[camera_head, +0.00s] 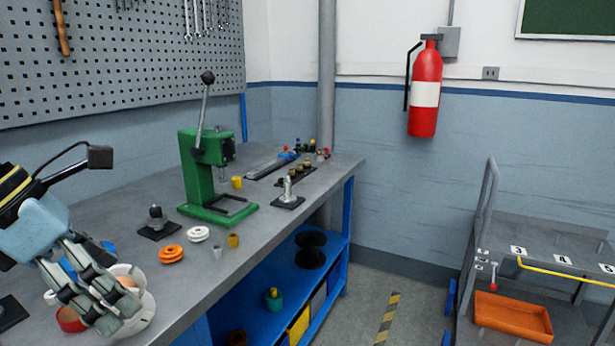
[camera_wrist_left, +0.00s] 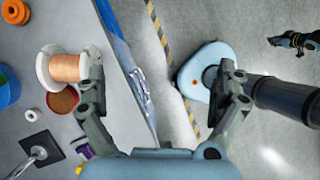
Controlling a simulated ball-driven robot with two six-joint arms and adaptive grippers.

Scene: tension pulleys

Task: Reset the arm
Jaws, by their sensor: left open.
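My left gripper (camera_head: 92,288) hangs over the near left part of the workbench in the head view, its fingers in front of a white spool. In the left wrist view its two fingers (camera_wrist_left: 162,68) are spread wide, with nothing held between them. The spool, wound with copper wire (camera_wrist_left: 66,68), lies beside the left finger; I cannot tell whether they touch. In the head view the spool's white flange (camera_head: 143,312) is partly hidden by the fingers. A small dark jointed piece (camera_wrist_left: 292,42) at the wrist view's right edge may be my right gripper; its jaws are unclear.
The grey workbench (camera_head: 300,207) holds a green press (camera_head: 200,172), an orange pulley (camera_head: 172,254), a white pulley (camera_head: 198,234) and small bushings. A red cup (camera_head: 70,320) stands near the gripper. A cart with an orange tray (camera_head: 512,316) stands right, across open floor.

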